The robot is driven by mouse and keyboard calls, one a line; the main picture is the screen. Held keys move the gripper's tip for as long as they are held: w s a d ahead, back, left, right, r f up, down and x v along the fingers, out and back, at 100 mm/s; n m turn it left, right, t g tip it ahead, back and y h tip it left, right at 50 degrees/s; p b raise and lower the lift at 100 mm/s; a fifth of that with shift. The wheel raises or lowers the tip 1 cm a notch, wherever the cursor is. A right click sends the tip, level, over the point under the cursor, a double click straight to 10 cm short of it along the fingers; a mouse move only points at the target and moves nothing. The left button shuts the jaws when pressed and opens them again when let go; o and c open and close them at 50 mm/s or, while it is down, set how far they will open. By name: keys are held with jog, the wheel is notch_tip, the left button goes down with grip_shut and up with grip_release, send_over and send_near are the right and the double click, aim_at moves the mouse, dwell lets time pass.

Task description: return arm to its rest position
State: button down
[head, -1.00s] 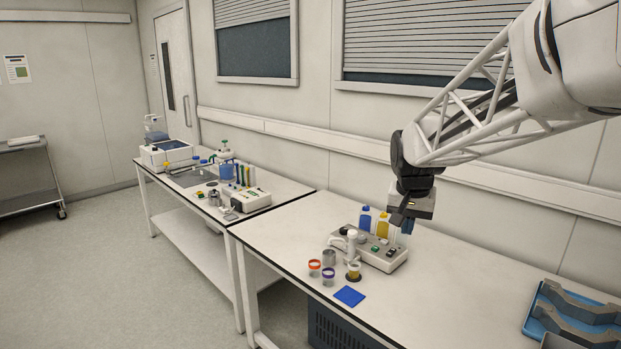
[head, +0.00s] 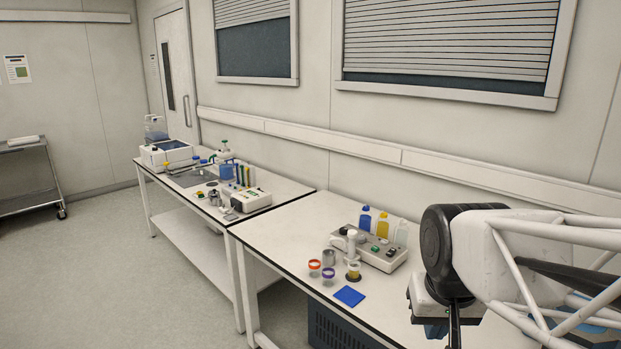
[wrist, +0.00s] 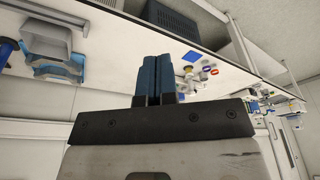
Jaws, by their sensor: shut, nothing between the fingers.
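My gripper (wrist: 160,78) shows in the wrist view with its two blue fingers together and nothing between them. In the head view my arm's wrist end hangs at the lower right, over the front right part of the near bench (head: 395,310). The fingertips are not clearly visible there. My gripper is apart from the control box (head: 375,250) and the jars, which stand to its left on the bench.
A blue square pad (head: 349,296), an orange-rimmed jar (head: 314,268) and a purple-rimmed jar (head: 328,276) stand near the bench's front. Blue (head: 365,219) and yellow (head: 382,226) bottles stand behind. A blue-grey rack (wrist: 58,68) shows in the wrist view. A second bench (head: 165,195) holds more equipment.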

jog(key=s+f, duration=0.2)
jog(key=s, duration=0.3)
jog(key=shift+s+a+f+n, duration=0.2)
jog(key=shift+s+n, duration=0.1)
jog(key=shift+n, duration=0.1)
dwell(0.9)
